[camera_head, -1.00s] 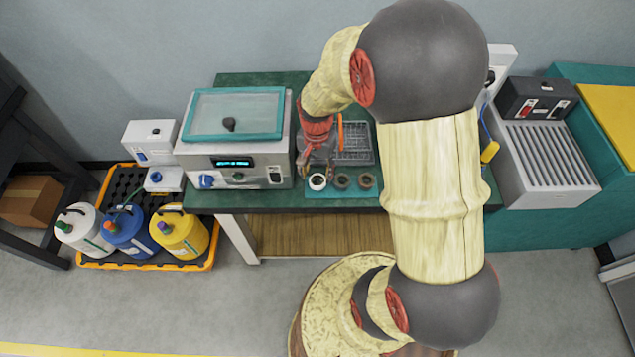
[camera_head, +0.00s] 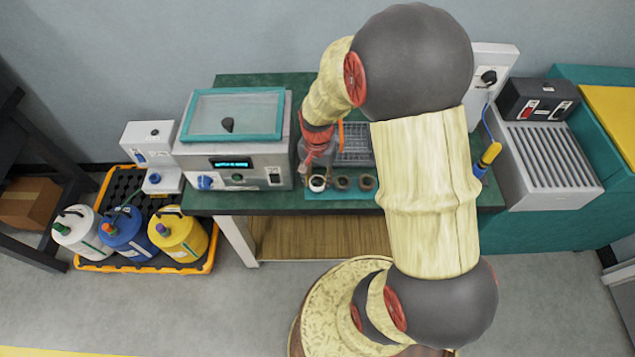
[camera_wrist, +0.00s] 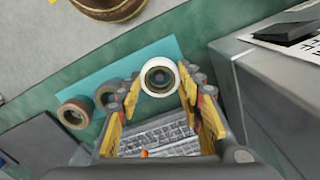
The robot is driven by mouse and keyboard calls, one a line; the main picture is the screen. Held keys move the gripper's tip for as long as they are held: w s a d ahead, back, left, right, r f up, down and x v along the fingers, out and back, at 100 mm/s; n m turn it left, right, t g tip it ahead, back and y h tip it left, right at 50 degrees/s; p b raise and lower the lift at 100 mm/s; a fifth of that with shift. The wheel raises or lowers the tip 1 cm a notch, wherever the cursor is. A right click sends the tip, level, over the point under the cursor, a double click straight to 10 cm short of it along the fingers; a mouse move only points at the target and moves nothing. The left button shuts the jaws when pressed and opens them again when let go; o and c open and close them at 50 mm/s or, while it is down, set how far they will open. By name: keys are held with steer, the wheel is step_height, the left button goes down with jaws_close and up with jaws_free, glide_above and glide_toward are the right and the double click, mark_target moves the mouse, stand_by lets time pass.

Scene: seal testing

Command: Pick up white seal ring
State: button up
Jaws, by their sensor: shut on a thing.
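The white seal ring (camera_head: 317,184) is at the left end of a row on the teal mat (camera_head: 328,194), on the green bench. My gripper (camera_head: 316,173) reaches down onto it and partly covers it. In the wrist view the white ring (camera_wrist: 145,77) sits between the tips of my gripper (camera_wrist: 158,88), with its dark opening facing the camera. The yellow-padded fingers are shut on it from both sides. I cannot tell whether the ring is clear of the mat.
A grey machine with a teal-framed lid (camera_head: 235,160) stands close on the left of my gripper.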

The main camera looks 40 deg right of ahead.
steer(key=shift+c, duration=0.5)
steer(key=shift+r, duration=0.5)
step_height(320, 180, up, 2)
steer(key=shift+r+p, duration=0.15)
steer(key=shift+p, duration=0.4)
steer(key=s+a+r+p, duration=0.4)
steer(key=s+a+r, duration=0.2)
steer(key=s+r, duration=0.3)
steer(key=s, duration=0.3)
steer(key=shift+s+a+r, duration=0.2)
steer(key=shift+s+r, duration=0.05)
steer(key=shift+r, duration=0.1)
